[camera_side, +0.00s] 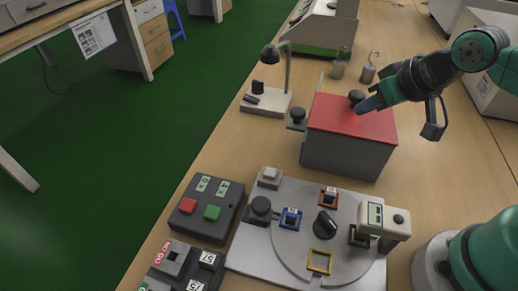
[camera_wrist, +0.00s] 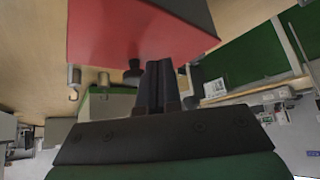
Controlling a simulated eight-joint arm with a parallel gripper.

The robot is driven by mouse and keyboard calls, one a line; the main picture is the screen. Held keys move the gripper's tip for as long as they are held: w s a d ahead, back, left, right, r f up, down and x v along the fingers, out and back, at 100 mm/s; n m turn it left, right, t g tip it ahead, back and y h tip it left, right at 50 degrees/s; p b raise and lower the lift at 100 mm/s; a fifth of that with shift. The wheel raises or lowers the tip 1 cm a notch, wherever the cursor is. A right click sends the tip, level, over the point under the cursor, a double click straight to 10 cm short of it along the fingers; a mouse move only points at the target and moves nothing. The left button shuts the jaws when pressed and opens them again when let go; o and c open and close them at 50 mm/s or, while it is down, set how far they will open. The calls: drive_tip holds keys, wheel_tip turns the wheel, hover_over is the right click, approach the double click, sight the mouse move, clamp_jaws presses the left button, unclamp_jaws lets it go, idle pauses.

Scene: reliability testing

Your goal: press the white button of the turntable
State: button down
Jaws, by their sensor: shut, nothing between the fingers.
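The turntable is a grey plate with a round disc (camera_side: 287,244) at the bottom of the side view. Its white button (camera_side: 268,174) sits on a small block at the plate's far left corner. The disc carries a black knob and blue, orange and yellow square frames. My gripper (camera_side: 361,109) is over the red-topped box, well away from the button, up and to its right in the picture. Its fingers are together and empty in the wrist view (camera_wrist: 159,66). The turntable and button do not show in the wrist view.
The red-topped grey box (camera_side: 350,150) stands behind the turntable and also fills the top of the wrist view (camera_wrist: 120,32). A black button box (camera_side: 207,209) is left of the turntable. A lamp (camera_side: 266,104) and metal weights (camera_side: 367,73) stand farther back.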

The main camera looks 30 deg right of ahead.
drive_tip(key=shift+s+d, duration=0.2)
drive_tip(key=shift+d, duration=0.1)
drive_tip(key=w+a+r+n+g, duration=0.4)
drive_tip(key=a+n, duration=0.3)
drive_tip(key=n, duration=0.6)
drive_tip(key=n+g, duration=0.3)
drive_tip(key=n, duration=1.1)
hover_over(266, 169)
drive_tip(key=shift+r, duration=0.2)
wheel_tip(266, 169, down, 14)
drive_tip(key=shift+f, duration=0.1)
